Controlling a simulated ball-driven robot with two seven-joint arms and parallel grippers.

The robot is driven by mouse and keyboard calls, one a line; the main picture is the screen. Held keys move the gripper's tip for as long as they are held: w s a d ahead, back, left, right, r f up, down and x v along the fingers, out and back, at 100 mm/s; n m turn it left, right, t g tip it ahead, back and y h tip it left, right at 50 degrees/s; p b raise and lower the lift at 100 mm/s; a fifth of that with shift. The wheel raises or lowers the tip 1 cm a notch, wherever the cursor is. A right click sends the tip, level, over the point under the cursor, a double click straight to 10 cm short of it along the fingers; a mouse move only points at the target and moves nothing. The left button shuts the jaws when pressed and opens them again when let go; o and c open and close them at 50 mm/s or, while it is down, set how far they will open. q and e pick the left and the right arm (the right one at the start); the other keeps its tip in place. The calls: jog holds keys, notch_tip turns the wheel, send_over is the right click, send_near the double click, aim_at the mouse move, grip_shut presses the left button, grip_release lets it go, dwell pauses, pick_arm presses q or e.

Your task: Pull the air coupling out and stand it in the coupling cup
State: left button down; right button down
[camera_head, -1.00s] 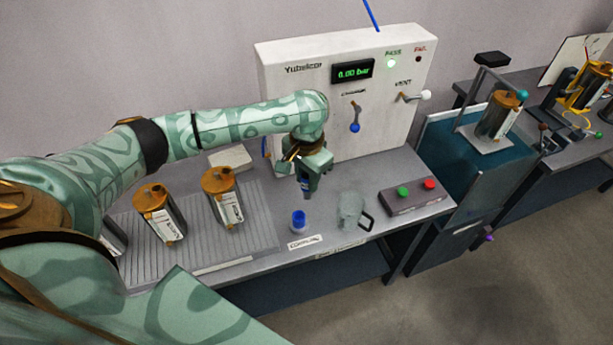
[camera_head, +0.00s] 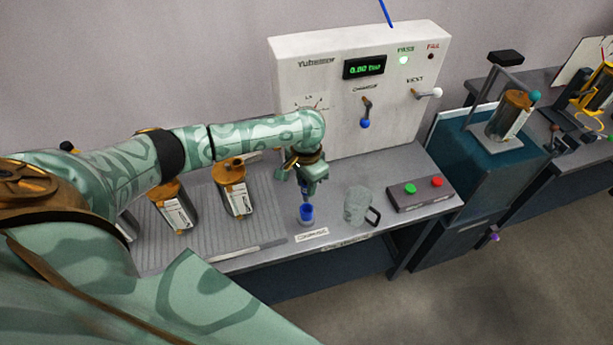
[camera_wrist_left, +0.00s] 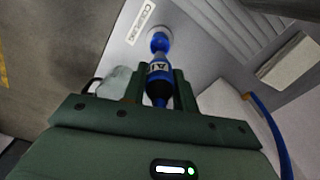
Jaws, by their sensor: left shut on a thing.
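My left gripper (camera_head: 305,188) is above the blue coupling cup (camera_head: 306,214) on the bench and points down. It is shut on the air coupling, a blue and dark piece with a white band; the coupling (camera_wrist_left: 158,72) shows between the fingers in the left wrist view. The coupling's far end reaches the cup (camera_wrist_left: 160,42) there; I cannot tell how deep it sits in it. In the head view the gripper hides most of the coupling. A white label (camera_head: 312,235) lies in front of the cup. My right gripper is not in view.
A clear jug (camera_head: 358,205) stands right of the cup, and a box with green and red buttons (camera_head: 421,193) beyond it. Metal canisters (camera_head: 236,190) stand on a ribbed mat at left. The white test panel (camera_head: 350,100) rises behind. A blue hose (camera_wrist_left: 272,125) runs at right in the wrist view.

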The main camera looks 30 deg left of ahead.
aim_at(307, 200)
pick_arm(q)
jog(key=shift+f+b, duration=0.5)
jog(key=shift+f, duration=1)
jog(key=shift+p, duration=0.6)
jog(key=shift+p, duration=0.5)
dwell(0.3)
jog(key=shift+p, duration=0.5)
jog(key=shift+f+b, duration=1.2)
jog(key=shift+f, duration=1.1)
